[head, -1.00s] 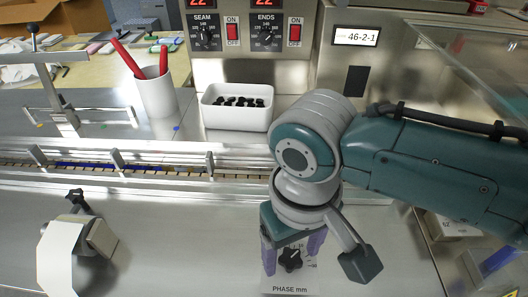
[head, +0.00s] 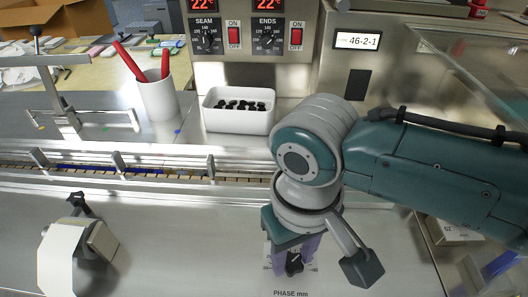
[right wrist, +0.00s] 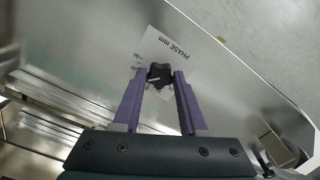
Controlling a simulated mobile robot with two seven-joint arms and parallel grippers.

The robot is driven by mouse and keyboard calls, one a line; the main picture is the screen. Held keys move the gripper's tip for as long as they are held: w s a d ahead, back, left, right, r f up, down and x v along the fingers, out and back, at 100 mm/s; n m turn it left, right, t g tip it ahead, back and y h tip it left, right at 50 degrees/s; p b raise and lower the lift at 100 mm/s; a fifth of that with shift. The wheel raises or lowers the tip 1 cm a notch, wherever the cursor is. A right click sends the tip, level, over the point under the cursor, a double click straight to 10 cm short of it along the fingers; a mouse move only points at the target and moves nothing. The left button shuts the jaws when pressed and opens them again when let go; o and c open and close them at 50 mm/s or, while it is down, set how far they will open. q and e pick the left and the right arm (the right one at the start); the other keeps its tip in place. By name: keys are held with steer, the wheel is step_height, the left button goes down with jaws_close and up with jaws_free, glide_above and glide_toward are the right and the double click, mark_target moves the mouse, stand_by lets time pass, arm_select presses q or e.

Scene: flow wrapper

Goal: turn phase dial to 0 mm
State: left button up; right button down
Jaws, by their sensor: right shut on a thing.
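The phase dial is a black knob (head: 294,263) on a white plate marked "PHASE mm" (head: 291,293) on the machine's front metal deck. My right gripper (head: 293,260) reaches down over it from the right, with its purple fingers on either side of the knob. In the right wrist view the knob (right wrist: 160,75) sits between the two fingertips (right wrist: 159,78), which are shut on it. The fingers and wrist cover much of the scale, so I cannot read the setting. My left gripper is not in view.
A conveyor channel (head: 130,170) runs behind the dial. A white bin (head: 238,121) of black parts and a cup (head: 158,96) with red tools stand beyond it. A white roll (head: 57,262) is at left. A clear panel (head: 480,70) slants at upper right.

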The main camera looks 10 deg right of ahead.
steer(key=shift+n, duration=0.4)
steer(key=n+p, duration=0.1)
steer(key=n, duration=0.1)
steer(key=shift+r+n+p, duration=0.1)
steer(key=shift+n+p, duration=0.2)
steer(key=shift+p, duration=0.05)
steer(key=n+p, duration=0.1)
steer(key=n, duration=0.4)
steer(key=shift+n, duration=0.3)
steer(key=shift+c, duration=2.2)
jaws_free()
